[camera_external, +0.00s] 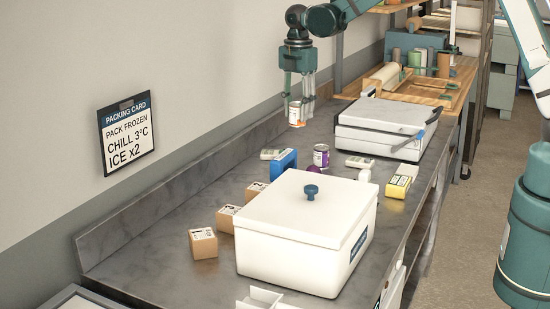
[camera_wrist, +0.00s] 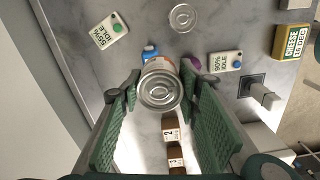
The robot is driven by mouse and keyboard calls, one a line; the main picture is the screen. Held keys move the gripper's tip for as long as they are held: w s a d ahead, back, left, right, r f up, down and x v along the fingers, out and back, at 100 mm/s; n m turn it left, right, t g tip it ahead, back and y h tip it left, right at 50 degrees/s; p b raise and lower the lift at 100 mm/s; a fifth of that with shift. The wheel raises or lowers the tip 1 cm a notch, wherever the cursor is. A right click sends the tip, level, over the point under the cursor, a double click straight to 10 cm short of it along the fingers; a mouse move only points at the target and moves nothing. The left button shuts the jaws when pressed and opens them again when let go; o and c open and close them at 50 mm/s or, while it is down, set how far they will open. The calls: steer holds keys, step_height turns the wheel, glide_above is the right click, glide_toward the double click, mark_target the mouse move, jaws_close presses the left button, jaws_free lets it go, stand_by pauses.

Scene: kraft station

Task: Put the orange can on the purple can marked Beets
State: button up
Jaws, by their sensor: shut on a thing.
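My gripper (camera_external: 299,97) hangs over the far left of the counter, shut on the orange can (camera_external: 296,115). The held can is above the counter, and its silver lid shows between the green fingers in the wrist view (camera_wrist: 160,91). The purple can (camera_external: 320,157) stands upright on the counter, lower and to the right of my gripper in the external view. In the wrist view only a purple edge (camera_wrist: 190,64) shows behind the held can. The word on its label is too small to read.
A white lidded box (camera_external: 305,232), brown cartons (camera_external: 203,243) and a yellow Cheese box (camera_external: 398,187) are nearer. A white scale-like unit (camera_external: 380,130) stands behind right.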

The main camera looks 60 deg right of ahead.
steer(key=s+d+r, duration=0.1)
steer(key=s+d, duration=0.5)
steer(key=d, duration=0.1)
steer(key=shift+d, duration=0.2)
steer(key=shift+f+p, duration=0.3)
steer(key=shift+f, duration=2.5)
glide_above(322, 147)
steer(key=shift+f, duration=2.1)
steer(key=shift+f, duration=0.2)
steer(key=o, duration=1)
steer(key=shift+c, duration=0.2)
steer(key=shift+r, duration=0.15)
